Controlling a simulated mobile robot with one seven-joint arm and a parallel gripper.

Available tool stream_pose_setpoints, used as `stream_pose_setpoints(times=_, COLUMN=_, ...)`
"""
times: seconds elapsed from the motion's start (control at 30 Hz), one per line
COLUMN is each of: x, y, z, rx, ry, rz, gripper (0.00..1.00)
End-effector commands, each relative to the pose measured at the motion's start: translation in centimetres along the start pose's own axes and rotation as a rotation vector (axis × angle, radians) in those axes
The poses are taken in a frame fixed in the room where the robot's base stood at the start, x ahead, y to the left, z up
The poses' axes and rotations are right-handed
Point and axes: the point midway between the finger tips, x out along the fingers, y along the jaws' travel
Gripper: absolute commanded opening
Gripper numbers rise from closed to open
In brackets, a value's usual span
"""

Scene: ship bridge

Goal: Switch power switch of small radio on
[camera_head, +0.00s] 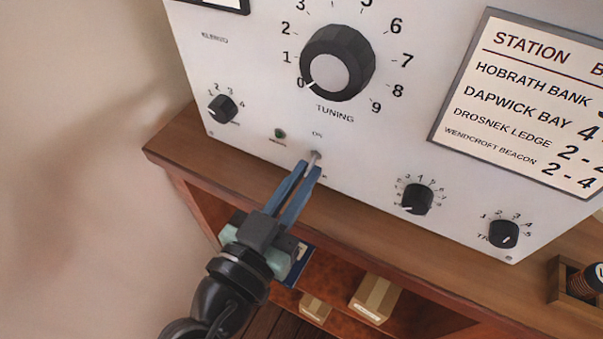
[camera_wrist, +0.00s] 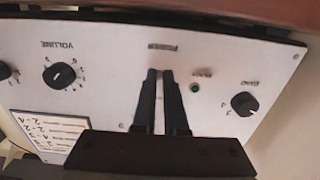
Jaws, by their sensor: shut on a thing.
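The small radio (camera_head: 250,95) has a white front panel with dials and a large black tuning knob (camera_head: 337,63). Its power switch (camera_head: 316,154) is a small metal toggle low on the panel, under an "ON" label. My gripper (camera_head: 311,168) is at the switch, its two blue-grey fingers shut on the lever. In the wrist view the panel appears upside down, and my gripper (camera_wrist: 160,73) reaches to just by the "POWER" label (camera_wrist: 165,46). The fingers hide most of the lever there, so its exact tilt is hard to tell.
A small dark green lamp (camera_head: 280,134) and a black knob (camera_head: 223,108) lie left of the switch. Two more knobs (camera_head: 417,199) (camera_head: 504,233) lie right. The radio stands on a wooden shelf (camera_head: 345,215); boxes (camera_head: 375,298) are below. A station board (camera_head: 520,105) is at right.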

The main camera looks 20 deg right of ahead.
Motion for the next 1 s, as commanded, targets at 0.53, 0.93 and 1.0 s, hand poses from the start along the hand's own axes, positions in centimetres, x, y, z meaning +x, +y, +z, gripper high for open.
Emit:
stream_pose_setpoints(times=0.53, x=-0.2, y=-0.1, z=-2.6, rx=-0.003, ry=-0.311, rz=-0.001, gripper=0.00)
stream_pose_setpoints(times=0.93, x=0.2, y=0.0, z=-3.6, rx=-0.002, ry=-0.598, rz=0.000, gripper=0.00)
stream_pose_setpoints(times=1.0, x=0.2, y=0.0, z=-3.7, rx=-0.003, ry=-0.641, rz=0.000, gripper=0.00)
